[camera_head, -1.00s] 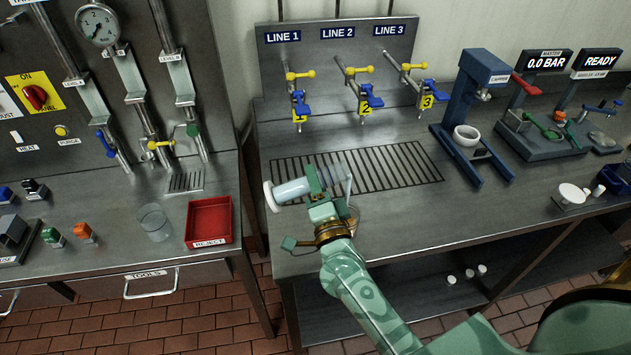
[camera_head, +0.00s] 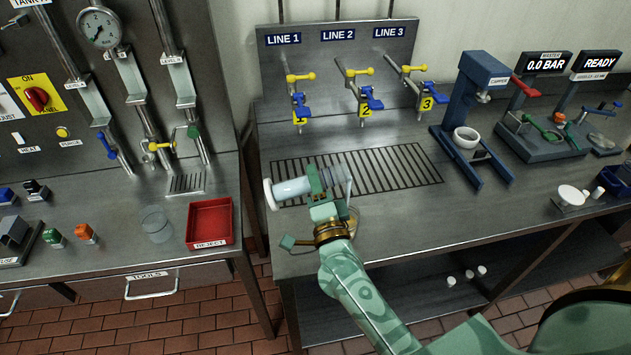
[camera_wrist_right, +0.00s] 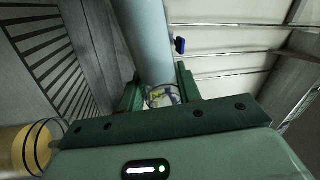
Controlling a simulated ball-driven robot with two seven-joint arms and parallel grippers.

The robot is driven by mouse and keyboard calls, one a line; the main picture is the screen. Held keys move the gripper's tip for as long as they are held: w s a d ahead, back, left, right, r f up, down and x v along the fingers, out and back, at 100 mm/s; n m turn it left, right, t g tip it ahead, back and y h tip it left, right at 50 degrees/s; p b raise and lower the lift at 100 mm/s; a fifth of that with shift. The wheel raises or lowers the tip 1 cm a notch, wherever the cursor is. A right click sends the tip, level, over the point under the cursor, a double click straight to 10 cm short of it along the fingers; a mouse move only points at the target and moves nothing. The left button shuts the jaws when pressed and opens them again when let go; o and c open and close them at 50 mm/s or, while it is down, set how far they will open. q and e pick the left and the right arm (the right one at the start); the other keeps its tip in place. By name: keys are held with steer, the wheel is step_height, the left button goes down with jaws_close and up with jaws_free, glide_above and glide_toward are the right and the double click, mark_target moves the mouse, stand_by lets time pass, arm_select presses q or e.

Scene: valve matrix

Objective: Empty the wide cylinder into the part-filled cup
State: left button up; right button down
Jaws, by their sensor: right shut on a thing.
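My right gripper (camera_head: 322,182) is shut around a pale blue cylinder (camera_head: 292,189). The cylinder lies nearly level above the bench, its white foot at the left and its clear end at the right. In the right wrist view the cylinder (camera_wrist_right: 146,40) passes between the green jaws (camera_wrist_right: 160,92). A clear cup (camera_head: 354,216) stands on the bench, partly hidden behind my right wrist. A yellowish round vessel (camera_wrist_right: 28,150) shows at the lower left of the wrist view; I cannot tell if it is that cup. My left gripper is not in view.
A slotted drain grate (camera_head: 400,165) lies under and behind the gripper. Valves (camera_head: 360,90) stand behind it, a blue capper stand (camera_head: 480,95) at the right. Another clear cup (camera_head: 156,224) and a red reject tray (camera_head: 209,222) are on the left bench, across a gap.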

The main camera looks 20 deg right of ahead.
steer(key=shift+d+r+m+h+p, duration=0.1)
steer(key=shift+r+m+h+p, duration=0.35)
steer(key=shift+m, duration=0.65)
steer(key=shift+d+r+m+h+p, duration=0.1)
steer(key=shift+r+m+h+p, duration=0.15)
steer(key=shift+r+m+p, duration=0.65)
stand_by(1.8)
steer(key=shift+f+b, duration=0.2)
steer(key=shift+b, duration=0.15)
